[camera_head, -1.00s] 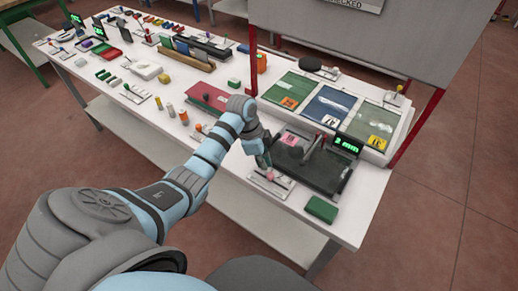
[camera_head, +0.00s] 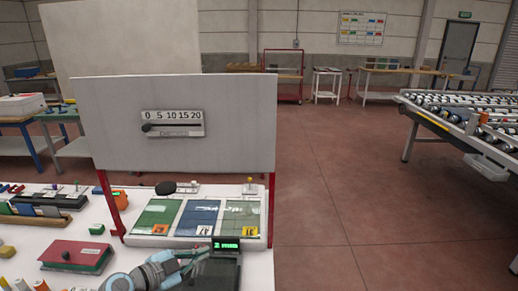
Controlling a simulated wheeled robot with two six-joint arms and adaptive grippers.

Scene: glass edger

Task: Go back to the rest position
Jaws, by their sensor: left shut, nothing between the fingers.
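My left arm (camera_head: 150,271) comes in at the bottom edge of the head view, blue and grey. Its left gripper (camera_head: 193,263) is low over the white bench, beside the dark device with the green "2 mm" display (camera_head: 226,245). My right gripper is out of view.
A red flat box (camera_head: 75,256) lies left. Open floor (camera_head: 350,190) is right; a roller conveyor (camera_head: 450,108) stands beyond.

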